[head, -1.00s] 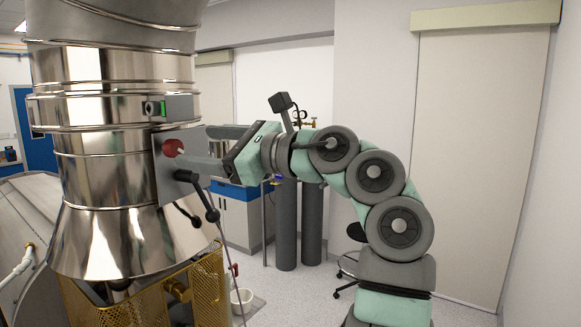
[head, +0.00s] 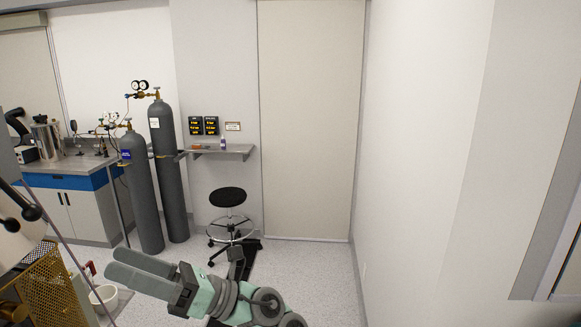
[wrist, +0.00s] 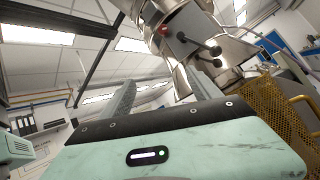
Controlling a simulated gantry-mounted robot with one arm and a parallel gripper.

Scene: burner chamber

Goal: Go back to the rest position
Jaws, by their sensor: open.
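My gripper (head: 113,262) is low in the head view, left of centre, with its arm folded below it at the bottom edge. Its two grey fingers point left and nothing is seen between them. In the wrist view my gripper (wrist: 160,78) shows its fingers spread apart and empty. The shiny metal burner chamber (wrist: 196,50) stands beyond the fingertips, apart from them. The red-lit port (wrist: 165,31) and black-knobbed handles show on its side. In the head view only a sliver of the chamber (head: 14,246) and the black knobs (head: 30,213) show at the left edge.
Two grey gas cylinders (head: 168,170) stand by a blue-fronted cabinet (head: 75,212). A black stool (head: 228,197) stands behind the arm. Floor at right, beside the white wall, is clear.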

